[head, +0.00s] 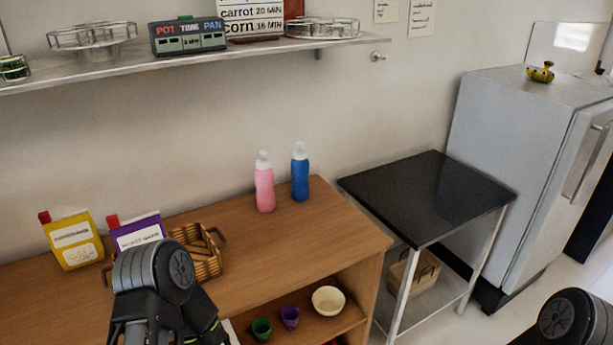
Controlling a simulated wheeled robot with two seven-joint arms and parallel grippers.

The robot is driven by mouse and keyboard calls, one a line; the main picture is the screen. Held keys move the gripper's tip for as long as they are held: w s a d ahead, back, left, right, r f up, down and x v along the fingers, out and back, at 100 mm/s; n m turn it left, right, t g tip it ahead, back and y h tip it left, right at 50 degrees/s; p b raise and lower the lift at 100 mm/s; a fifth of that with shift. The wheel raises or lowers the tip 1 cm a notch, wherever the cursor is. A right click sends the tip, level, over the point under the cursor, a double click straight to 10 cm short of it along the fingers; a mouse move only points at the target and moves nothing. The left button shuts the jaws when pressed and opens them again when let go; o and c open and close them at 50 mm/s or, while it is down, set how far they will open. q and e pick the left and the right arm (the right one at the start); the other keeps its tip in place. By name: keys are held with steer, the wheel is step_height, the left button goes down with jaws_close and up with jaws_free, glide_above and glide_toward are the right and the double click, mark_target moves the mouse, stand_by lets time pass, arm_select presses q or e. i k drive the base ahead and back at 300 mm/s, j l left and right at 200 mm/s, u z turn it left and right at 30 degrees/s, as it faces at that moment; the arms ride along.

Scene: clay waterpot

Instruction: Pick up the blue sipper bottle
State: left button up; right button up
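The blue sipper bottle (300,178) stands upright on the wooden cabinet top, near its back right corner. It has a white cap. A pink bottle (264,187) with a white cap stands just left of it. My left arm shows at the lower left, in front of the cabinet and well short of the bottle; its gripper fingers are cut off or hidden at the bottom edge. Only a dark joint of my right arm shows at the lower right corner, and the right gripper is out of frame.
A wicker basket (207,262), a purple box (138,233) and a yellow box (72,242) stand left on the cabinet top (330,225). A wall shelf (200,57) hangs above. A black-topped table (428,195) and a fridge (520,150) stand right. Cups and a bowl (328,299) sit below.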

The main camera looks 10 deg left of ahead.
mark_target(300, 163)
steer(key=i+l, duration=0.2)
steer(key=l, duration=0.15)
steer(key=i+l, duration=0.2)
steer(key=l, duration=0.2)
steer(key=i+l, duration=0.2)
steer(key=l, duration=0.15)
steer(key=i+l, duration=0.45)
steer(key=l, duration=0.3)
